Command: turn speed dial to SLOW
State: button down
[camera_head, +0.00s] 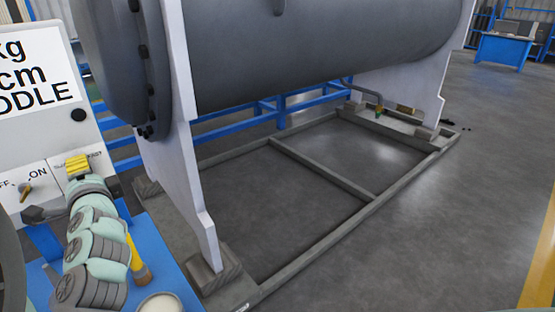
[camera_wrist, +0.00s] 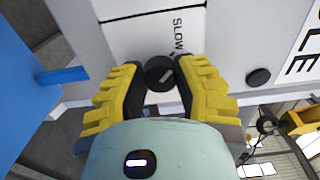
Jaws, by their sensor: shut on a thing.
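The speed dial (camera_wrist: 158,72) is a small round black knob with a pale pointer mark on its face. It sits on the white control panel (camera_wrist: 130,38) in the wrist view. The printed word SLOW reads sideways just above and right of the dial. The mark slants toward the upper right. My gripper (camera_wrist: 161,79) has yellow ridged fingers on both sides of the dial, shut on it. In the head view my gripper (camera_head: 77,166) is against the panel and hides the dial. A partly covered label shows beside it.
An OFF/ON switch (camera_head: 25,188) is left of my gripper on the same panel. A round black button (camera_head: 78,115) sits above. A blue table (camera_head: 165,265) with a yellow-handled tool (camera_head: 137,255) lies below. A large grey tank (camera_head: 300,50) on white supports stands right.

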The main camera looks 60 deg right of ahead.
jog(key=shift+a+f, duration=0.1)
jog(key=shift+f, duration=0.05)
jog(key=c, duration=0.6)
grip_release()
jog(key=shift+w, duration=0.1)
jog(key=shift+c, duration=0.2)
jog(key=v, duration=0.7)
jog(key=shift+s, duration=0.35)
